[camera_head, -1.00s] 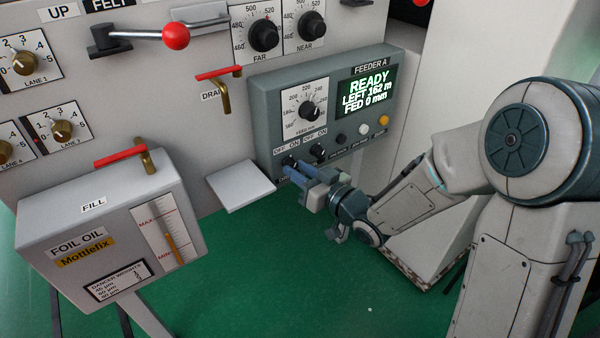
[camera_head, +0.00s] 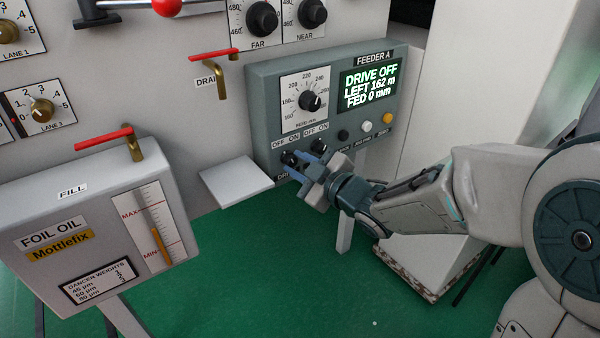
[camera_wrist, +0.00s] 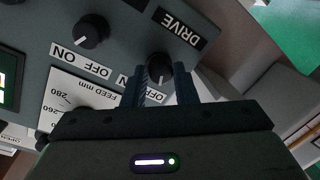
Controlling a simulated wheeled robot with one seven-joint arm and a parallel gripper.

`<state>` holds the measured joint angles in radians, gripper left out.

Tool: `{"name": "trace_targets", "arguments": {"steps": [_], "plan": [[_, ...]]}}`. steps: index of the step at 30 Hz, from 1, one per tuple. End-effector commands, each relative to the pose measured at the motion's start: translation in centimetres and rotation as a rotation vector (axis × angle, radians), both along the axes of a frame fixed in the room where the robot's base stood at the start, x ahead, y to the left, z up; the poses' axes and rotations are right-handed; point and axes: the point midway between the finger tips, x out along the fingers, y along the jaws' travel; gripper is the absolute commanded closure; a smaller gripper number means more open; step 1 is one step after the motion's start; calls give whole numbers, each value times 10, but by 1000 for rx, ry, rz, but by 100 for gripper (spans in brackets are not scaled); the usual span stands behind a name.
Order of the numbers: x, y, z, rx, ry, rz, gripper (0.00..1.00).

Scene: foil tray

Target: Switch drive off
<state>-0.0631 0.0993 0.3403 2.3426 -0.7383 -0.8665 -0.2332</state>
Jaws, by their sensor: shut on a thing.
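The grey-green FEEDER A box (camera_head: 262,95) carries a display (camera_head: 368,87) that reads "DRIVE OFF, LEFT 162 m, FED 0 mm". Low on its left are two small black OFF/ON knobs. The left one is the drive knob (camera_head: 289,158); in the wrist view the drive knob (camera_wrist: 159,66) sits beside the DRIVE label (camera_wrist: 180,28). My gripper (camera_head: 297,166) is at this knob. In the wrist view my gripper (camera_wrist: 158,82) has its two blue fingers on either side of the knob, shut on it. The fingers partly hide its OFF/ON label.
The second OFF/ON knob (camera_head: 318,146) is close to the right of my gripper. A large feed dial (camera_head: 311,101) and several buttons are on the same panel. A white shelf (camera_head: 236,184) juts out to the left, with the foil oil tank (camera_head: 103,207) beyond it.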

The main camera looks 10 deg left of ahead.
Motion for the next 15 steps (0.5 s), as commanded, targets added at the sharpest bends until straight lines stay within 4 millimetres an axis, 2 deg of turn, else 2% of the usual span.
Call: {"name": "trace_targets", "arguments": {"steps": [15], "plan": [[0, 0, -1, -92, -104, -1, 97]]}}
